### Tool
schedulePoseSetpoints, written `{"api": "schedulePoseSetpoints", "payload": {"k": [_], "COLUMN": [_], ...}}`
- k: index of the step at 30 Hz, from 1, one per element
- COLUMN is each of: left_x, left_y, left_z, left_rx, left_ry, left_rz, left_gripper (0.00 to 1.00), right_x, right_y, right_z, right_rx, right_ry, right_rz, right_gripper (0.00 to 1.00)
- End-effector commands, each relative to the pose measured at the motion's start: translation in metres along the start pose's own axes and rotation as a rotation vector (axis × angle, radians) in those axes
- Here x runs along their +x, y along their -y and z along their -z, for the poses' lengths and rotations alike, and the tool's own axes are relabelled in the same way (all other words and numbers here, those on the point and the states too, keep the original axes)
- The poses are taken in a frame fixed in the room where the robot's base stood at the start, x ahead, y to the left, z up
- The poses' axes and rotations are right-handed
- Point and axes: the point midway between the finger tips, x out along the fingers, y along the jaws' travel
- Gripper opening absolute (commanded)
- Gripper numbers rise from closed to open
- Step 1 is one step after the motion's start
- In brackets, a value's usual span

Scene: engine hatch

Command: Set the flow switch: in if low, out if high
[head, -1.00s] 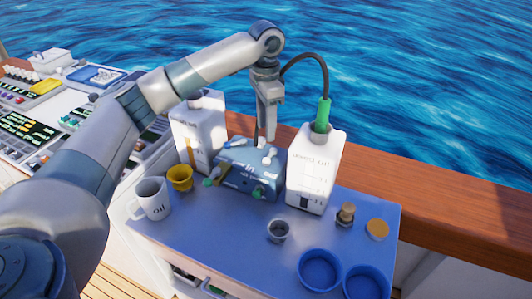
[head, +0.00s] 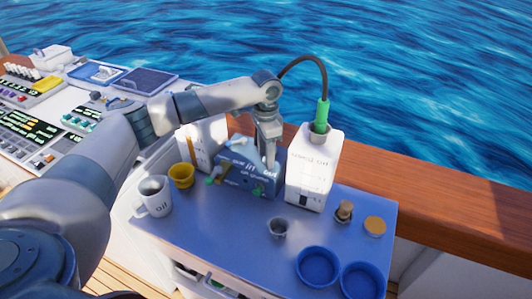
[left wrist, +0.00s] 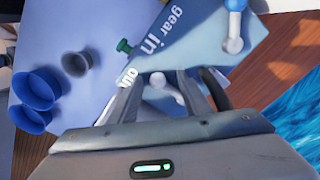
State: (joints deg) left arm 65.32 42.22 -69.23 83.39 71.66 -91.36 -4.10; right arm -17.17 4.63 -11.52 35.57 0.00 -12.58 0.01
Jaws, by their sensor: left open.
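The blue box (head: 240,180) with "in" and "out" lettering stands at the back of the blue table. In the left wrist view the box face (left wrist: 185,50) shows "gear", "in" and part of "out", with a green knob (left wrist: 125,46) and a white lever with a blue end (left wrist: 233,40). My left gripper (head: 269,163) is open over the "out" side of the box. In the left wrist view a pale lever (left wrist: 160,84) shows between its fingers; contact cannot be told. Which lever is the flow switch is unclear. My right gripper is not in view.
A white canister (head: 314,175) with a green nozzle (head: 321,115) and hose stands right of the box; another white canister (head: 198,148) is partly hidden behind my arm.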

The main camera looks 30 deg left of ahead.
Motion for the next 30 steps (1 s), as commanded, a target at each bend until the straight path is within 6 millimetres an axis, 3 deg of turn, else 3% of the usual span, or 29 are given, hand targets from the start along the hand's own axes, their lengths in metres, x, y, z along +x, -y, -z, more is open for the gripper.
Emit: {"api": "schedulePoseSetpoints", "payload": {"k": [4, 9, 30], "left_x": [0.0, -0.0002, -0.0011], "left_y": [-0.0001, -0.0003, -0.002], "left_z": [0.0001, 0.0001, 0.0026], "left_rx": [0.0, 0.0, -0.003], "left_ry": [0.0, 0.0, -0.005], "left_rz": [0.0, 0.0, -0.002], "left_gripper": [0.41, 0.03, 0.02], "right_x": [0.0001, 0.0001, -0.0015], "right_y": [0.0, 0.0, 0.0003], "right_z": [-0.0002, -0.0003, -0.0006], "right_rx": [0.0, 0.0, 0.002], "right_ry": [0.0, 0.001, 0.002], "right_rz": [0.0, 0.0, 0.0], "right_gripper": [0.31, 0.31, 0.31]}}
